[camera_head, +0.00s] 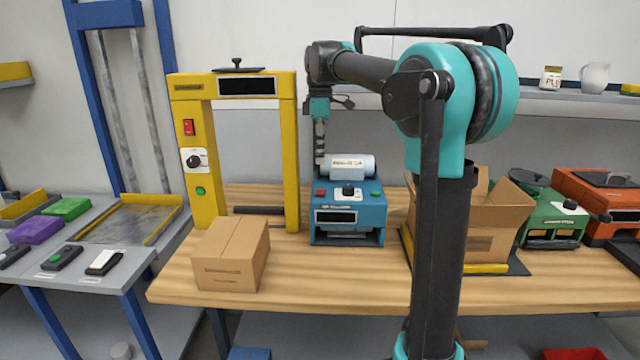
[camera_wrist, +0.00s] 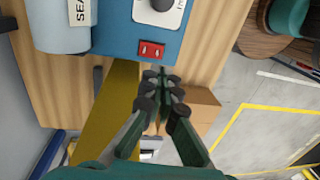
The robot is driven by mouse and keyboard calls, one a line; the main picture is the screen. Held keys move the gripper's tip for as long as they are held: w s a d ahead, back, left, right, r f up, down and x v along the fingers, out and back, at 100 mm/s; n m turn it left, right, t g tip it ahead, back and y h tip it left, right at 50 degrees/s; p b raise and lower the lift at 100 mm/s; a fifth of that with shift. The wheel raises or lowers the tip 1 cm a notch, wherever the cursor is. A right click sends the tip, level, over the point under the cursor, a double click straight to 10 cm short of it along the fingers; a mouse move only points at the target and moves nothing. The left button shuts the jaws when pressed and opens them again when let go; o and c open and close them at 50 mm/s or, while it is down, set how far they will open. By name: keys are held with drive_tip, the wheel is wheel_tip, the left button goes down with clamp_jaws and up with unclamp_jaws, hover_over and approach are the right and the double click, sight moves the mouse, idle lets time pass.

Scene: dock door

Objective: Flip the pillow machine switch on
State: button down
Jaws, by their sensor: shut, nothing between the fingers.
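A blue machine (camera_head: 348,233) with a white roll (camera_head: 347,166) on top stands mid-table; I take it for the pillow machine. Its top has a red switch (camera_head: 321,192), a black dial (camera_head: 348,191) and a green button (camera_head: 374,193). In the wrist view the red switch (camera_wrist: 151,49) shows two pale marks; which way it is set I cannot tell. My gripper (camera_head: 320,178) points down over the machine's left side, close to the switch. In the wrist view my gripper (camera_wrist: 160,78) is shut and empty, its tips just below the switch in the picture; contact is unclear.
A yellow frame (camera_head: 291,165) with its own red switch stands left of the machine. A closed cardboard box (camera_head: 230,254) lies in front of it. An open carton (camera_head: 485,225) stands to the right, partly behind my arm. Green (camera_head: 555,228) and orange machines (camera_head: 600,195) are farther right.

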sight(320, 192)
drive_tip(key=f, duration=0.5)
drive_tip(key=s+f, duration=0.1)
drive_tip(key=f, duration=0.2)
drive_tip(key=shift+f, duration=0.15)
drive_tip(key=shift+s+a+f+t, duration=0.1)
drive_tip(key=shift+s+f+t, duration=0.1)
drive_tip(key=shift+f+t, duration=0.1)
drive_tip(key=shift+w, duration=0.1)
drive_tip(key=shift+w+r, duration=0.1)
drive_tip(key=shift+w, duration=0.05)
drive_tip(key=shift+w+r, duration=0.15)
drive_tip(key=shift+w, duration=0.45)
drive_tip(key=shift+r, duration=0.1)
wheel_tip(320, 192, up, 14)
drive_tip(key=s, duration=0.1)
drive_tip(key=shift+s, duration=0.35)
idle(0.3)
